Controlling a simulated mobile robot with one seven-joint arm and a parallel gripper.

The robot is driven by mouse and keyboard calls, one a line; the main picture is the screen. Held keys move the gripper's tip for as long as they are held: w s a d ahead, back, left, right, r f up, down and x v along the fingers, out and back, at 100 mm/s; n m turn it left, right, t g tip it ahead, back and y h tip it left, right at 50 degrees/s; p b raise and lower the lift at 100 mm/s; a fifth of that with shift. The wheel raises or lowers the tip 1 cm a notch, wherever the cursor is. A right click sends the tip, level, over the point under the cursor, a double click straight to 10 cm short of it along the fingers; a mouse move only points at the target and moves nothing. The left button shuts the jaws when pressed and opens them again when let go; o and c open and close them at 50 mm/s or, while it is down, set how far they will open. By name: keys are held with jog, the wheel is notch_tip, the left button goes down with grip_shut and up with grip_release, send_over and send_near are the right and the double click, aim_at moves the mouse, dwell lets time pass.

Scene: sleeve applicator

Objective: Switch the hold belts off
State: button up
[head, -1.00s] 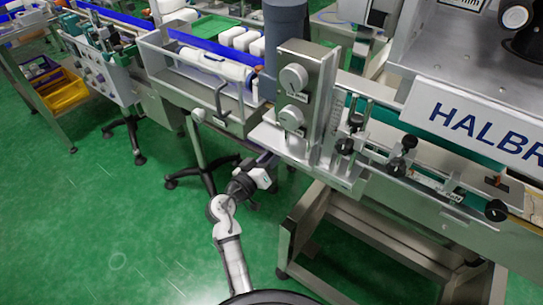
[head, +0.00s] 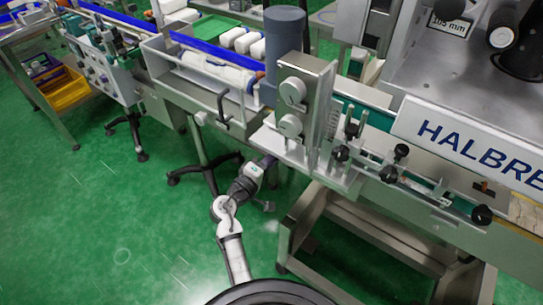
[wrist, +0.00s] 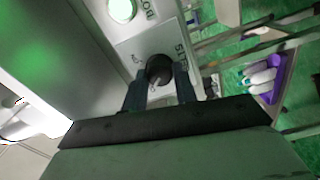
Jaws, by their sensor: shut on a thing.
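In the wrist view a round black knob (wrist: 159,70) sits on a grey panel (wrist: 134,50) with partly readable lettering. The dark fingers of my gripper (wrist: 160,92) are on either side of the knob and shut on it. A round green-lit button (wrist: 122,10) is on the same panel, beyond the knob. In the head view my gripper (head: 268,162) is low at the front of the machine, under the bracket with two grey dials (head: 291,108). The black knob and its panel cannot be made out there, and the fingertips are hard to see.
The machine's metal frame (head: 375,235) stands to the right of my arm. A wheeled stand foot (head: 205,172) is close behind it. A handle (head: 226,108) sticks out above. Green floor (head: 90,230) is open to the left.

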jog(key=shift+n, duration=0.5)
jog(key=o, duration=1)
jog(key=shift+c, duration=0.2)
jog(key=b+v, duration=0.2)
jog(key=v, duration=1.2)
jog(key=shift+b, duration=0.4)
